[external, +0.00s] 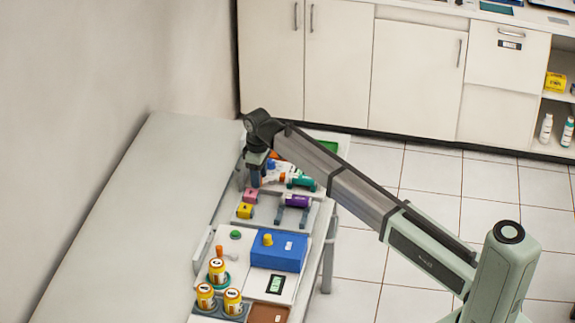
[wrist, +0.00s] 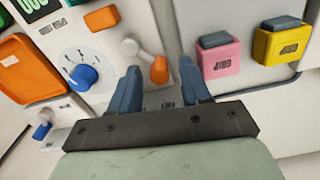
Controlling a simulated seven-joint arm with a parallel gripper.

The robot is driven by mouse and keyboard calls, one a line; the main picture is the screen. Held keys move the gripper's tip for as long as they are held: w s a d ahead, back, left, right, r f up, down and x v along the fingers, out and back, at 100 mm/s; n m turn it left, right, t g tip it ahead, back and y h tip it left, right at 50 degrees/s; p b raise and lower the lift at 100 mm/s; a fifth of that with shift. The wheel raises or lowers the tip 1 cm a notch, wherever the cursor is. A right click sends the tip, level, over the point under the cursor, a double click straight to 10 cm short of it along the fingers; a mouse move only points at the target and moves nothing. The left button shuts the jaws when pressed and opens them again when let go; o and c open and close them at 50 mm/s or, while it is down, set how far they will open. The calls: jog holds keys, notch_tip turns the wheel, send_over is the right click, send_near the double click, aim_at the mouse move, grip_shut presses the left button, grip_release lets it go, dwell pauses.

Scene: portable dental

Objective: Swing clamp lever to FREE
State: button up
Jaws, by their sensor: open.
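In the wrist view, a lever with a pale round pivot and arm and an orange tip (wrist: 160,70), which looks like the clamp lever, sits on a light panel. The lever arm slopes down to the right. My gripper (wrist: 161,72) is open, with one blue-grey finger to the left of the orange tip and the other to its right. I cannot tell whether either finger touches it. Small labels show between the fingers, but I cannot read FREE on them. In the external view, my gripper (external: 255,178) points down at the far end of the bench; the lever is not clear there.
A dial with a blue knob (wrist: 82,76), an orange tray (wrist: 30,68) and a small blue-tipped switch (wrist: 41,131) lie left of the fingers. A pink block (wrist: 217,57) and a yellow block (wrist: 283,42) stand to the right. A blue box (external: 279,251) stands nearer on the bench.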

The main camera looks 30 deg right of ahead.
notch_tip(320, 180, up, 14)
dwell(0.6)
jog(key=shift+f, duration=0.1)
